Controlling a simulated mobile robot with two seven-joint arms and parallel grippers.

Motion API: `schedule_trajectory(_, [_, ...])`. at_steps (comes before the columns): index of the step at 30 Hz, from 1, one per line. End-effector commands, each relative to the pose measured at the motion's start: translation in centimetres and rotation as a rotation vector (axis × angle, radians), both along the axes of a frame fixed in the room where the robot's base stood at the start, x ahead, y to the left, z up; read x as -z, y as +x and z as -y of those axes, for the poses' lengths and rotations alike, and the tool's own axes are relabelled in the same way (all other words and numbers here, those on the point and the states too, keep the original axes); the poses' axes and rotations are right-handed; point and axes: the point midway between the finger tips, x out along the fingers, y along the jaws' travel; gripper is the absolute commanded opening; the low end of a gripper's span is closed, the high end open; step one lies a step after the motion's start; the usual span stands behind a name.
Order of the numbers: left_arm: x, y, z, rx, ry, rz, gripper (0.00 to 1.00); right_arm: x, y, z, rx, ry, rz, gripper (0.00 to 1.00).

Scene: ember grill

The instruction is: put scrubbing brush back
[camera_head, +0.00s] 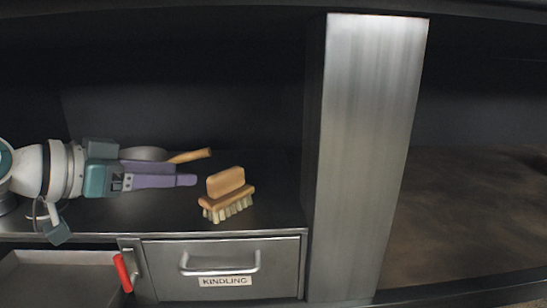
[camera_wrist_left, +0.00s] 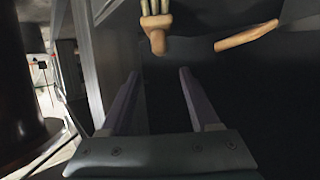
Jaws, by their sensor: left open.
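The scrubbing brush (camera_head: 226,182) has a wooden grip and body with pale bristles pointing down. It stands on the dark metal shelf (camera_head: 275,215), above the drawer labelled KINDLING. My left gripper (camera_head: 194,180), with purple fingers, is just left of the brush and points right towards it. In the left wrist view its two fingers (camera_wrist_left: 159,73) are spread with nothing between them. The brush (camera_wrist_left: 157,38) shows there beyond the fingertips, end-on and apart from them. My right gripper is not in view.
A wooden handle (camera_head: 190,156) lies behind my left gripper and also shows in the wrist view (camera_wrist_left: 247,37). The KINDLING drawer (camera_head: 225,270) is shut. An open drawer (camera_head: 60,258) is at lower left, with a red-handled item (camera_head: 122,272) beside it. A steel post (camera_head: 365,160) stands right of the brush.

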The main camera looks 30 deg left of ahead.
Motion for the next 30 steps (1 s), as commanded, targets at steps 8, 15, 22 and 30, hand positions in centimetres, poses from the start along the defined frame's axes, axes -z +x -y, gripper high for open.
schedule_trajectory(8, [7.6, -7.2, 10.8, 0.22, 0.033, -0.296, 0.62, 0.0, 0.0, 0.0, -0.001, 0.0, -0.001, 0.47])
schedule_trajectory(15, [11.5, -18.0, 17.4, 0.163, 0.168, -0.706, 0.62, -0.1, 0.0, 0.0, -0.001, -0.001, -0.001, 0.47])
schedule_trajectory(22, [10.4, -22.2, 16.5, -0.062, 0.202, -0.866, 0.62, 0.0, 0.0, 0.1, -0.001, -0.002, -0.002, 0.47])
schedule_trajectory(30, [10.2, -22.5, 16.2, -0.086, 0.207, -0.879, 0.62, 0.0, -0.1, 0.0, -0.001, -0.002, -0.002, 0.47])
